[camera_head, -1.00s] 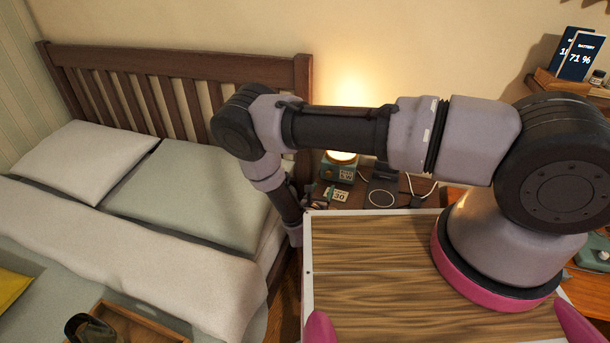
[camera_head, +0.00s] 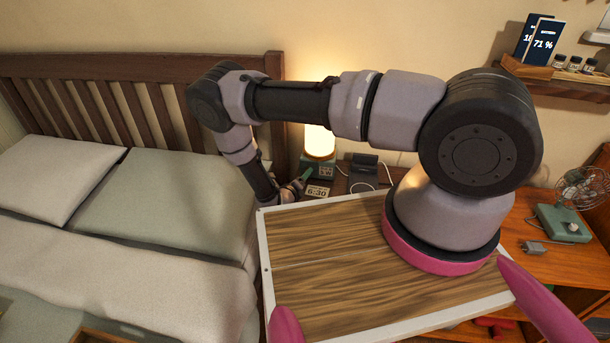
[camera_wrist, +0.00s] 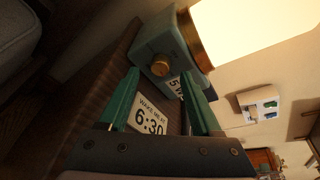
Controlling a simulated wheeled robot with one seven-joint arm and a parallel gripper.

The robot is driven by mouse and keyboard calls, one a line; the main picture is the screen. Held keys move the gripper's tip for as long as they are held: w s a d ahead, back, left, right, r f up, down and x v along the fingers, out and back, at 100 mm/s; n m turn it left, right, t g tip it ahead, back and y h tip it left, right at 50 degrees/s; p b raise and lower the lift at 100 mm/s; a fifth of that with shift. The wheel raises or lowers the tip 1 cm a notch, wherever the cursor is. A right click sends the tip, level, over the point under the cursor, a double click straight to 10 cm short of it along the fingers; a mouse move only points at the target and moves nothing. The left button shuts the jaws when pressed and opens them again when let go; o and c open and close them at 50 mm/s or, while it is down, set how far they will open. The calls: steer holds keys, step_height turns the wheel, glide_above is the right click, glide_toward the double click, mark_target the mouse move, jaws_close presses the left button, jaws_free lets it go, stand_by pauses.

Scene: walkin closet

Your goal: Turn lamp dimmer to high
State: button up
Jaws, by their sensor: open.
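The lit lamp (camera_head: 319,141) stands on the nightstand by the bed, with a teal box base (camera_head: 318,168). In the wrist view the lamp's glowing shade (camera_wrist: 250,25) fills the upper right, and the teal base (camera_wrist: 168,42) carries a round brass dimmer knob (camera_wrist: 160,65) on its front. A label on the base is partly hidden by a finger. My gripper (camera_wrist: 165,88) is open, its two green fingers apart and empty, pointing toward the base. The knob lies just beyond the left fingertip in the picture. In the head view my gripper (camera_head: 300,184) is small beside the lamp base.
A "WAKE ME AT 6:30" card (camera_wrist: 150,118) shows between my fingers; it also stands in front of the lamp in the head view (camera_head: 318,191). A dark charging stand (camera_head: 364,165) with a white cable is right of the lamp. The bed (camera_head: 150,205) is left.

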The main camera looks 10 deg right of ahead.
steer(key=shift+x, duration=1.45)
jaws_close()
